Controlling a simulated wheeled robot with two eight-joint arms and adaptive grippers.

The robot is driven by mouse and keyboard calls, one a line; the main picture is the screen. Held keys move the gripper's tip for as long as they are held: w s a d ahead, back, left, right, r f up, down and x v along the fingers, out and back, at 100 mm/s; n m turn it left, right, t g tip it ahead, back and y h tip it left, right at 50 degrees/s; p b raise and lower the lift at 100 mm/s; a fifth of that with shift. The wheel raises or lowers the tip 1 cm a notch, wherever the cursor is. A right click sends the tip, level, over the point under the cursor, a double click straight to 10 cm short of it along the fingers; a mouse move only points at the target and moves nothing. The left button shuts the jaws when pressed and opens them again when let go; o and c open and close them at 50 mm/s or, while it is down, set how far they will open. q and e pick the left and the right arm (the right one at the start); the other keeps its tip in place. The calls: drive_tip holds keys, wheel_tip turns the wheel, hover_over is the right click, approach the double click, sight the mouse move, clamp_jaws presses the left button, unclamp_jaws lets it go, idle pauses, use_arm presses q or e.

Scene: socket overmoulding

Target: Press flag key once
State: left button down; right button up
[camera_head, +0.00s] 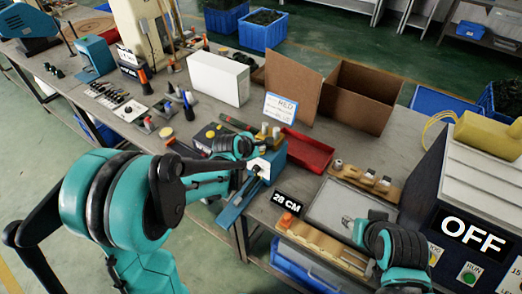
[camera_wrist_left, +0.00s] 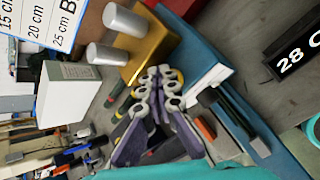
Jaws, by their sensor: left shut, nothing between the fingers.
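I cannot identify the flag key with certainty. A white flag-like plate (camera_head: 258,167) stands on the blue bench fixture (camera_head: 236,203); a white piece (camera_wrist_left: 208,82) beside a dark bar shows in the left wrist view. My left gripper (camera_wrist_left: 164,74) is shut and empty, its fingertips together just left of that white piece; contact cannot be told. In the head view my left wrist is over the fixture and hides much of it. My right wrist is at the lower right of the head view, beside a grey tray (camera_head: 325,208); its fingers are not clearly visible.
A yellow block (camera_wrist_left: 150,62) with two metal cylinders is close to my left fingers. A "28 CM" sign (camera_head: 288,203), a red tray (camera_head: 305,151), cardboard boxes (camera_head: 360,97) and a white box (camera_head: 218,78) crowd the bench. A machine showing OFF (camera_head: 472,233) stands at right.

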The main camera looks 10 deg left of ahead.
idle(0.3)
use_arm(q)
drive_tip(key=shift+r+p, duration=0.65)
drive_tip(key=shift+r, duration=0.15)
wheel_tip(320, 180, up, 5)
drive_tip(key=p, duration=0.4)
drive_tip(key=shift+r, duration=0.1)
idle(0.6)
